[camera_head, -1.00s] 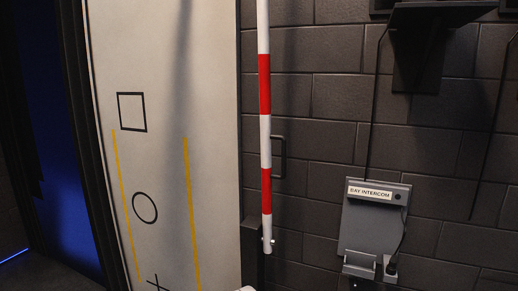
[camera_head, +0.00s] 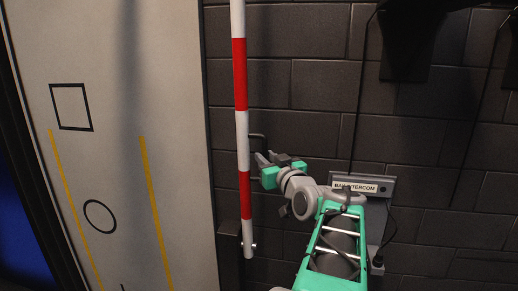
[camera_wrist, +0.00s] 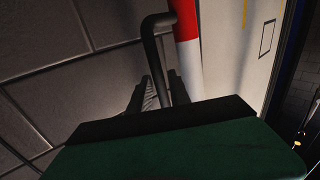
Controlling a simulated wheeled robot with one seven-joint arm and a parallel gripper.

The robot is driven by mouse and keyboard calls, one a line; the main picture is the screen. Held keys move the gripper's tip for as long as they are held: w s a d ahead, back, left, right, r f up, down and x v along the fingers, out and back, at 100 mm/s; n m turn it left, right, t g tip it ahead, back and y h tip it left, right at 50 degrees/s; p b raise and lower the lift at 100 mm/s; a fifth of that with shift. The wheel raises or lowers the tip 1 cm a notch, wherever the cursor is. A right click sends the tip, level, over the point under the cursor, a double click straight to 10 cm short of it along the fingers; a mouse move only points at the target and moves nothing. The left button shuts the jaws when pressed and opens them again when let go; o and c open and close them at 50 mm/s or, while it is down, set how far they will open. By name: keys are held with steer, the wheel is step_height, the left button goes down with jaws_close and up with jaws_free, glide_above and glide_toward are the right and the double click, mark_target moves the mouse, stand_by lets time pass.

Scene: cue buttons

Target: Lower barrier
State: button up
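The barrier arm (camera_head: 241,125) is a red-and-white striped pole standing upright in the head view, with its lower end at a pivot. A dark bar handle (camera_head: 257,136) shows just right of the pole; my gripper covers its lower part. My gripper (camera_head: 265,157) is at the handle, right of the pole, with its fingertips apart. In the wrist view, the handle (camera_wrist: 151,50) bends away from beside the pole (camera_wrist: 187,50) and runs down between my two dark fingers (camera_wrist: 157,92). I cannot tell whether they touch it.
A dark block wall (camera_head: 310,90) lies behind the pole. A grey box labelled Bay Intercom (camera_head: 377,187) is on the wall to the right, partly behind my arm. A pale panel (camera_head: 120,180) with black shapes and yellow lines stands to the left.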

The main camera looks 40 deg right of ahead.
steer(key=p+x, duration=0.1)
steer(key=x, duration=0.3)
steer(key=shift+w, duration=0.1)
jaws_close()
steer(key=shift+f, duration=0.1)
stand_by(1.2)
